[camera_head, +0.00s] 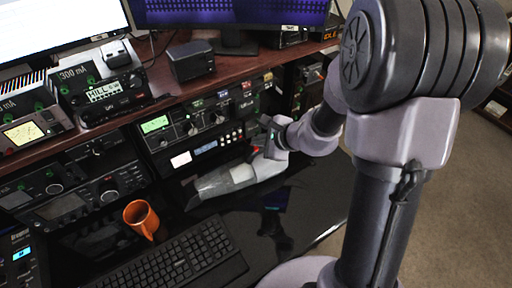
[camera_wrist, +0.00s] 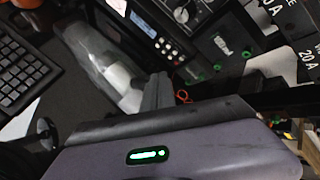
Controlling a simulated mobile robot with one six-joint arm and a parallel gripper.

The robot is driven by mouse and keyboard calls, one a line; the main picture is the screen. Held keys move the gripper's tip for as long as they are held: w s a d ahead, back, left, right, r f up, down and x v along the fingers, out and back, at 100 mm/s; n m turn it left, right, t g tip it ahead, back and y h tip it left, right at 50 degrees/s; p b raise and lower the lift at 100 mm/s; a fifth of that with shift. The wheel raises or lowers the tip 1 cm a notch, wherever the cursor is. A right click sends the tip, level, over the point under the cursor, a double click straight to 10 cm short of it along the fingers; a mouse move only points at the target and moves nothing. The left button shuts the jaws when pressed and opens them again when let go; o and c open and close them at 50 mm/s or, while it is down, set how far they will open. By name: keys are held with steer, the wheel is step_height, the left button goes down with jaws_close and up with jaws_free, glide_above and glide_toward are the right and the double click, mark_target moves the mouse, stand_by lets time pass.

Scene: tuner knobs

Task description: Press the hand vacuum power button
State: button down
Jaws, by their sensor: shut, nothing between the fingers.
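The hand vacuum (camera_head: 228,180), with a pale grey body and a clear nozzle pointing left, lies on the black desk below the radio rack. It also shows in the wrist view (camera_wrist: 112,80), nozzle toward the top left. My gripper (camera_head: 270,150) is at the vacuum's right, handle end, close above or against it; I cannot tell if they touch. In the wrist view my gripper's fingers (camera_wrist: 158,92) are together and empty, over the rear of the vacuum. A small red part shows beside the gripper in both views. The power button cannot be made out clearly.
Radio units (camera_head: 198,130) with knobs rise just behind the vacuum, under a wooden shelf (camera_head: 222,68). Bare desk lies in front of the vacuum.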

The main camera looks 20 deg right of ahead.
steer(key=shift+f+b, duration=0.45)
steer(key=shift+b, duration=0.15)
steer(key=shift+f, duration=0.1)
stand_by(0.3)
steer(key=shift+r, duration=0.6)
step_height(320, 180, up, 6)
steer(key=p, duration=0.5)
